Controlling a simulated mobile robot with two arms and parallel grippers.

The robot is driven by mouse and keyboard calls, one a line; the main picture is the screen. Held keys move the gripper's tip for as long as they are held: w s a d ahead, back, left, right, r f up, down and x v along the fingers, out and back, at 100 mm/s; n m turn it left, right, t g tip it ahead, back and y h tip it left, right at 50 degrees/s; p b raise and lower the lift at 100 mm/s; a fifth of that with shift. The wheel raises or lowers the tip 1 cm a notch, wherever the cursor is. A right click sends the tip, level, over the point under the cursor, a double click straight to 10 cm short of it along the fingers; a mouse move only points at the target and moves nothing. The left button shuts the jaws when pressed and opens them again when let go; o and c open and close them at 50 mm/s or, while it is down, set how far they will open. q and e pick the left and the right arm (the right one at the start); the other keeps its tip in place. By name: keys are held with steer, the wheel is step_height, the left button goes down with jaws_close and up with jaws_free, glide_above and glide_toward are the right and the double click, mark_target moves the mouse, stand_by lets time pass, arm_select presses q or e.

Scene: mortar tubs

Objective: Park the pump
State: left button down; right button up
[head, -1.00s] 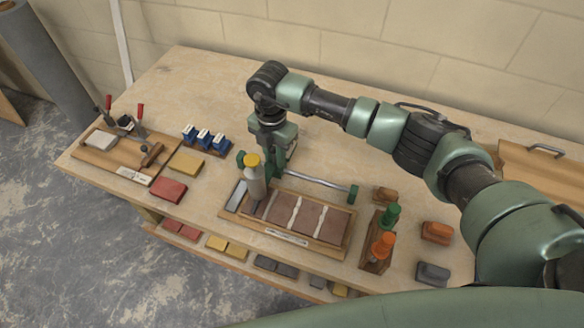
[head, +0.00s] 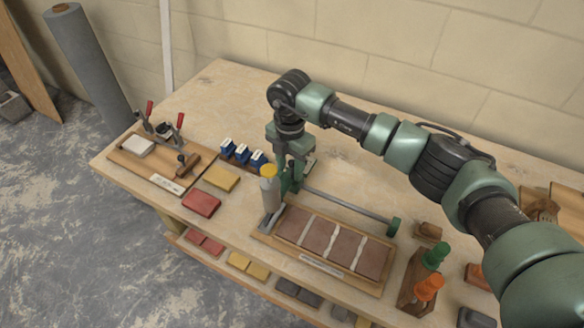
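A grey cylindrical pump with a yellow top (head: 268,192) is upright near the left end of the tiled wooden tray. My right gripper (head: 283,182) comes down from above and behind it. It looks shut on the pump; its fingers are partly hidden by the pump. The pump's lower end is in front of a grey piece at the tray's left end, and I cannot tell whether it touches. A wooden rack (head: 412,287) at the front right holds a green-topped piece (head: 434,257) and an orange-topped piece (head: 428,288). My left gripper is not in view.
The tray (head: 322,264) holds brown tiles with white joints. A grey bar with a green end (head: 352,205) lies behind it. Blue blocks (head: 241,153), a yellow block (head: 221,178), a red block (head: 201,204) and a clamp board (head: 152,165) are left.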

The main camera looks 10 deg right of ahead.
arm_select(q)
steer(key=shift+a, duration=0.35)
arm_select(e)
steer(key=shift+s+f, duration=0.15)
